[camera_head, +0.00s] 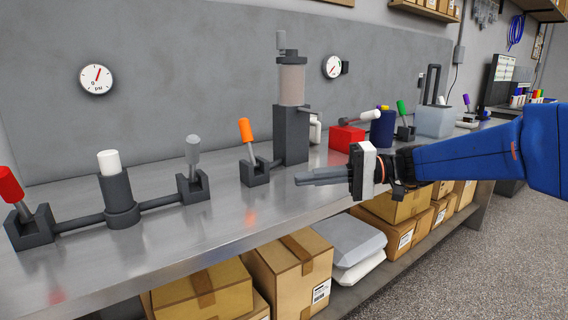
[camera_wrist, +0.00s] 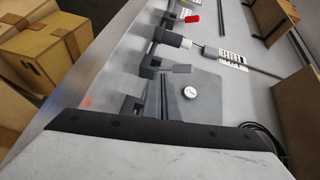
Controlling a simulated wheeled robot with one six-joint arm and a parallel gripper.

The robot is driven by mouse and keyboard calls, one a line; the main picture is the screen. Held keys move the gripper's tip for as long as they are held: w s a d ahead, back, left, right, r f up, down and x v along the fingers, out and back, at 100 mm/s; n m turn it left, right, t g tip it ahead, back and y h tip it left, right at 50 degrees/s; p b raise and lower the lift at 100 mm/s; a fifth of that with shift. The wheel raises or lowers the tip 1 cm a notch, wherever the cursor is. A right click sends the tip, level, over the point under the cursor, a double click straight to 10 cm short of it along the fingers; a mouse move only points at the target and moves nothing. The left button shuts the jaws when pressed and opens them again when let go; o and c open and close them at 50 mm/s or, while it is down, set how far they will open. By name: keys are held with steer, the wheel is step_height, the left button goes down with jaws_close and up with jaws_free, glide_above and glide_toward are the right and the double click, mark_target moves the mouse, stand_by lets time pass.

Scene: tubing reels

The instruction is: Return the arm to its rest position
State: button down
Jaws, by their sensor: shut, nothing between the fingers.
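My gripper (camera_head: 322,176) reaches in from the right in the head view, at the end of my blue arm. Its grey fingers are shut together with nothing between them and point left. It is over the front part of the metal bench (camera_head: 255,229), to the right of the orange-handled lever (camera_head: 246,131) and apart from it.
Along the bench stand a red lever (camera_head: 12,186), a grey lever (camera_head: 192,150), a white-capped post (camera_head: 109,161), a tall cylinder (camera_head: 291,118), a red block (camera_head: 346,138) and a blue cylinder (camera_head: 383,128). The floor (camera_head: 430,270) in front is clear.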

steer(key=s+d+f+m+t+h, duration=0.1)
steer(key=s+d+f+h, duration=0.3)
steer(key=s+f, duration=0.3)
steer(key=s+d+f+h, duration=0.3)
steer(key=s+f+h, duration=0.1)
steer(key=s+f, duration=0.3)
steer(key=s+d+f+t+h, duration=0.2)
steer(key=s+d+f+h, duration=0.2)
steer(key=d, duration=0.4)
steer(key=s+d+f+t+h, duration=0.2)
steer(key=s+d+f+h, duration=0.2)
steer(key=d, duration=0.4)
steer(key=shift+d+m+h, duration=0.15)
steer(key=shift+m+h, duration=0.25)
